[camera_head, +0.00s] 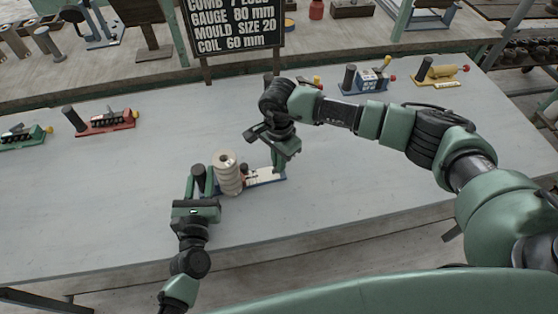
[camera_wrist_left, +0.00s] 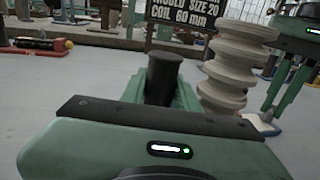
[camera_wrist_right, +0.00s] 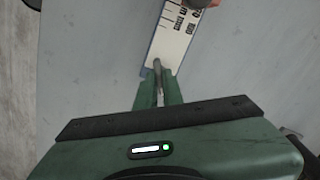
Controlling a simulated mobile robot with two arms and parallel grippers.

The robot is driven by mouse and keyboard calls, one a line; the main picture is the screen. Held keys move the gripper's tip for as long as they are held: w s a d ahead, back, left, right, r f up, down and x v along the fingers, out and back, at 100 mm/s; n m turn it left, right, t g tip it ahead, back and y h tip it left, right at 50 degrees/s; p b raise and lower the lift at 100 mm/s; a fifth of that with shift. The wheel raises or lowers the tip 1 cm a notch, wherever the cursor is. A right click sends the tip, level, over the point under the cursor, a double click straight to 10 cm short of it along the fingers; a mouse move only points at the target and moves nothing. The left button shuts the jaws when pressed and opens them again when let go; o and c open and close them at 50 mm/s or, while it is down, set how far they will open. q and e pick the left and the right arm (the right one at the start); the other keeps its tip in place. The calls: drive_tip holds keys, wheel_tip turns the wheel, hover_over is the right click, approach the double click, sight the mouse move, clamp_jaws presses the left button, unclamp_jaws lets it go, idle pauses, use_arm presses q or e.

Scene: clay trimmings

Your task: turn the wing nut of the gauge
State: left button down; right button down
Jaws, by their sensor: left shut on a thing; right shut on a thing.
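The gauge (camera_head: 265,177) lies on the grey table, with a blue-edged base, a white scale plate (camera_wrist_right: 176,38) with dark marks, and a dark upright post (camera_head: 198,172) at its left end. A beige ribbed stack (camera_head: 228,172) rises beside the post and also shows in the left wrist view (camera_wrist_left: 238,65). My left gripper (camera_head: 198,186) is shut on the dark post (camera_wrist_left: 163,78). My right gripper (camera_head: 279,168) points down at the right end of the scale. It is shut on a thin grey piece (camera_wrist_right: 158,78), apparently the wing nut; the fingers hide most of it.
A green tool (camera_head: 22,137) and a red tool (camera_head: 100,121) lie at the left. A blue tool (camera_head: 366,80) and a yellow tool (camera_head: 440,73) lie at the back right. A dark sign (camera_head: 237,25) stands behind. The table's front and right are clear.

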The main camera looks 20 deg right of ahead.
drive_tip(key=m, duration=0.5)
drive_tip(key=shift+r+m, duration=0.1)
drive_tip(key=shift+m, duration=0.3)
drive_tip(key=m, duration=1.1)
drive_tip(key=shift+a+m, duration=0.1)
drive_tip(key=shift+m, duration=1.8)
use_arm(q)
drive_tip(key=shift+f, duration=0.1)
use_arm(e)
drive_tip(key=c, duration=1.5)
unclamp_jaws()
drive_tip(key=shift+s, duration=0.1)
drive_tip(key=shift+c, duration=0.2)
